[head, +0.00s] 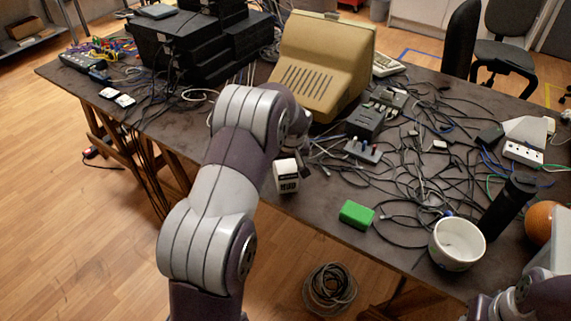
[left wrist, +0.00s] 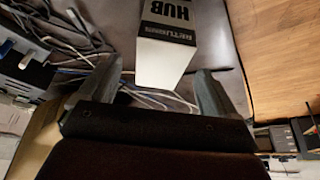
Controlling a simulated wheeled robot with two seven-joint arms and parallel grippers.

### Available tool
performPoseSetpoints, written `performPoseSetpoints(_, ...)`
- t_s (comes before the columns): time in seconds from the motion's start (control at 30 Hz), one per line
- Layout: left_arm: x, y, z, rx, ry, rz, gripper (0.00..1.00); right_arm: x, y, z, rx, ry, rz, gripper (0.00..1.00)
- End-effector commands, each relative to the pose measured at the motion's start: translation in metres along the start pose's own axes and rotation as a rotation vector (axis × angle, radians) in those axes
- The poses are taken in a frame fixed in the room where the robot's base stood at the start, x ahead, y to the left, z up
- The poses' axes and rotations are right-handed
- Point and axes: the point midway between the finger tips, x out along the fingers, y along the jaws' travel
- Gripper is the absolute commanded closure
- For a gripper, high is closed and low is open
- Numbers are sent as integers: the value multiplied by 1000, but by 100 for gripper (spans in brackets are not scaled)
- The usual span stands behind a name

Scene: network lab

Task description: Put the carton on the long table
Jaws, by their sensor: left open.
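The carton (head: 286,177) is a small white box with a black label, at the front edge of the long table (head: 300,208). In the left wrist view the carton (left wrist: 166,58) shows a plain white end and a label reading HUB. My left gripper (left wrist: 158,88) is open. The carton's near end is just beyond and between its fingertips, and nothing is gripped. In the head view my left arm hides most of this gripper. Part of my right arm shows at the bottom right, but its gripper cannot be made out.
A beige monitor (head: 322,68) and black boxes (head: 195,45) stand at the back. Tangled cables (head: 420,140) cover the right side. A green block (head: 356,214), a white bowl (head: 457,244), a black cylinder (head: 508,205) and an orange ball (head: 540,222) are near the right front.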

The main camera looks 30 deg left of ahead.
Motion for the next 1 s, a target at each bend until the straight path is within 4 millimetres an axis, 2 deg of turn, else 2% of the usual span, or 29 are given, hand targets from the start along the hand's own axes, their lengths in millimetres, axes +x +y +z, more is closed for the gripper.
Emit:
performPoseSetpoints(0.1, -34, 0, -1, 0, 4, 3, 8, 0, 0, 0, 0, 0, 0, 57)
performPoseSetpoints(0.2, -57, 0, -1, 1, 3, 1, 8, 1, 0, 0, 0, 0, 0, 57)
performPoseSetpoints(0.33, -74, 0, 0, 1, 0, 1, 8, 1, 0, 0, 0, 0, 0, 57)
performPoseSetpoints(0.4, -82, 1, 10, 30, -12, 7, 8, 0, 0, 0, 0, 0, 0, 57)
performPoseSetpoints(0.47, -91, 2, 34, 100, -46, 23, 8, 0, 0, 0, 0, 0, 0, 57)
performPoseSetpoints(0.57, -112, -1, 100, 292, -121, 73, 8, 0, 0, 0, 0, 0, 0, 57)
performPoseSetpoints(0.6, -121, -6, 128, 371, -150, 96, 8, 0, 0, 0, 0, 0, 0, 57)
performPoseSetpoints(0.7, -138, -24, 193, 543, -209, 143, 8, 0, 0, 0, 0, 0, 0, 57)
performPoseSetpoints(0.73, -142, -30, 208, 583, -222, 154, 8, 0, 0, 0, 0, 0, 0, 57)
performPoseSetpoints(0.83, -150, -45, 244, 675, -251, 179, 8, 0, 0, 0, 0, 0, 0, 57)
performPoseSetpoints(0.9, -152, -51, 254, 703, -260, 185, 8, 0, 0, 0, 0, 0, 0, 57)
performPoseSetpoints(1.0, -152, -52, 256, 710, -263, 186, 8, 0, 0, 0, 0, 0, 0, 57)
